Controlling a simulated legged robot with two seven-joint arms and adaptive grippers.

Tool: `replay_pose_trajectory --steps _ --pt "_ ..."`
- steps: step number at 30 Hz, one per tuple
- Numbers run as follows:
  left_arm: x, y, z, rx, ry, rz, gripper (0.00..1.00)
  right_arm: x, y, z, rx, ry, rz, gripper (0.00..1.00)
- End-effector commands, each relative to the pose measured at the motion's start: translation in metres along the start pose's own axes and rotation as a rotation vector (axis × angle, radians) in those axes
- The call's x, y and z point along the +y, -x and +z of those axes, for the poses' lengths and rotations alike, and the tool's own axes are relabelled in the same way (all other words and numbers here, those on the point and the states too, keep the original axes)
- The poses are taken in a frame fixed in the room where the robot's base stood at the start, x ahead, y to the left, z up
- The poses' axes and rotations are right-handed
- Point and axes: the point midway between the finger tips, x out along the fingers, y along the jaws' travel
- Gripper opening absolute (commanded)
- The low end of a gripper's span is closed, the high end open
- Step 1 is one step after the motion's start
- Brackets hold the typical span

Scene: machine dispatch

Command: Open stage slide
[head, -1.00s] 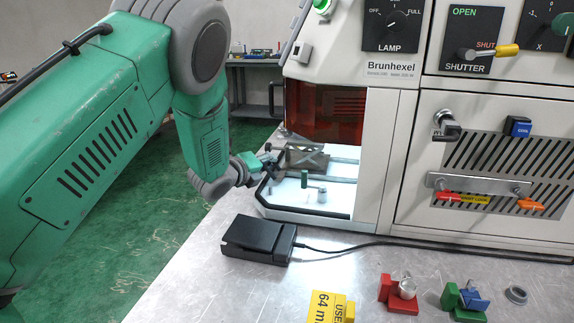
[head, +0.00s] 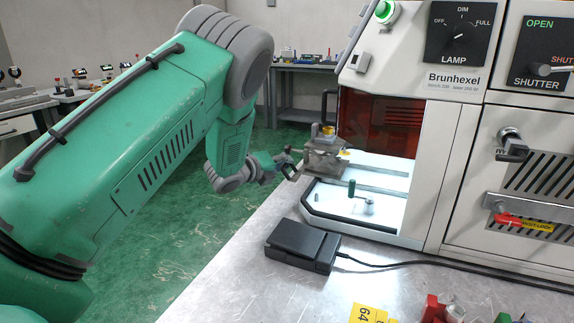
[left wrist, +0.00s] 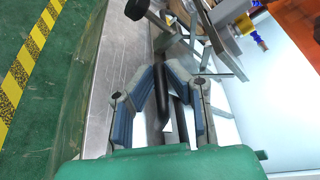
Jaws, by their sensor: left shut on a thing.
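The stage slide (head: 324,160) is a grey metal carriage with a yellow-topped fitting. It stands outside the machine's chamber opening, at the left end of the rails (head: 385,168) over the pale bed. My left gripper (head: 291,168) is at the carriage's left side. In the left wrist view the blue-padded fingers (left wrist: 163,112) are shut on a black bar (left wrist: 162,75), the slide's handle. Part of the carriage frame (left wrist: 205,45) shows beyond the fingers. The exact contact is partly hidden. My right gripper is not in view.
The cream machine (head: 455,130) with its amber window (head: 385,122) stands at the right. A black pedal-like box (head: 303,246) with a cable lies on the metal table in front of the bed. Coloured fixtures (head: 440,308) are at the lower right. Green floor is free on the left.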

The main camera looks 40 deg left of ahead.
Motion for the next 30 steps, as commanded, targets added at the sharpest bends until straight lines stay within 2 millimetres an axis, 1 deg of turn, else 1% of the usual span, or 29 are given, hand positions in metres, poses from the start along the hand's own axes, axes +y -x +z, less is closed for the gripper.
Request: replay_pose_trajectory --steps 1,2,11,14,17,24,27,30 --pt "0.009 0.002 -0.006 0.011 0.005 0.02 0.22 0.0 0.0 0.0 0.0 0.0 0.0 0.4" --pt "0.009 0.002 -0.006 0.011 0.005 0.02 0.31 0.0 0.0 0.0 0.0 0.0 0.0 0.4" --pt "0.004 0.002 -0.003 0.005 0.002 0.01 0.31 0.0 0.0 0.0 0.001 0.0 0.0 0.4" --pt "0.004 0.007 -0.003 0.004 0.002 0.01 0.31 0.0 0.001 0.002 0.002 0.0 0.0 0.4" --pt "0.004 0.021 -0.003 0.004 0.003 0.011 0.31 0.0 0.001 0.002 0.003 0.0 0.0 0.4" --pt "0.005 0.072 -0.003 0.004 0.005 0.013 0.31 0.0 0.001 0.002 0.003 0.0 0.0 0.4" --pt "0.006 0.091 -0.003 0.006 0.005 0.015 0.31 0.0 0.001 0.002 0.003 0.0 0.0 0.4" --pt "0.007 0.106 -0.002 0.005 0.005 0.015 0.31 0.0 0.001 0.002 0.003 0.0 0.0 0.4"
